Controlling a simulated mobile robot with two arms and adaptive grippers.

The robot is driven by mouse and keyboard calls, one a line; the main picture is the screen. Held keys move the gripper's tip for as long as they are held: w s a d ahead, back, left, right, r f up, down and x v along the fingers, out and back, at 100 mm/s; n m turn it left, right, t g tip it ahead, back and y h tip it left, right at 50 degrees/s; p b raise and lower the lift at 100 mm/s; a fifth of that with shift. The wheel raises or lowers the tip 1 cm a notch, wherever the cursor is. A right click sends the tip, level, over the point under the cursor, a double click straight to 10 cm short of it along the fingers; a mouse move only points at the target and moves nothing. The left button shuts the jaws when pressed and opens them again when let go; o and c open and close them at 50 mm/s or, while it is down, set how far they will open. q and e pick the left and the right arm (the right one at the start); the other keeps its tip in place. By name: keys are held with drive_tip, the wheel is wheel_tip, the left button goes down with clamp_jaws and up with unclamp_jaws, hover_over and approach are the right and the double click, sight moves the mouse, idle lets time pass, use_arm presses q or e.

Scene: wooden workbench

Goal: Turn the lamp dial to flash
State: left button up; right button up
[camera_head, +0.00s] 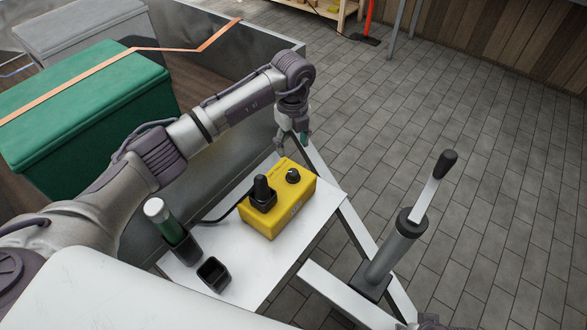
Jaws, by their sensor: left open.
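A yellow control box (281,208) sits on a white shelf. On its top, a small round black dial (293,176) is near the far right corner, and a taller black knob or lever (262,189) stands to its left. The dial's markings are too small to read. My left gripper (293,143) hangs just beyond the box's far edge, above the dial in the picture. It points down, is open and empty, and appears apart from the box. No separate lamp can be made out clearly.
A green cylinder with a pale cap (164,222) stands in a black holder, near an empty black cup (214,274). A grey lever post (393,247) stands right of the shelf (250,283). A green chest (85,115) is at left. Open tiled floor lies right.

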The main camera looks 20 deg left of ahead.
sight(293, 172)
use_arm(q)
wheel_tip(293, 172, down, 11)
drive_tip(key=shift+d+b, duration=0.1)
drive_tip(key=shift+b, duration=0.9)
use_arm(e)
drive_tip(key=v, duration=0.7)
drive_tip(key=shift+r, duration=0.3)
drive_tip(key=shift+w+d, duration=0.1)
use_arm(q)
clamp_jaws()
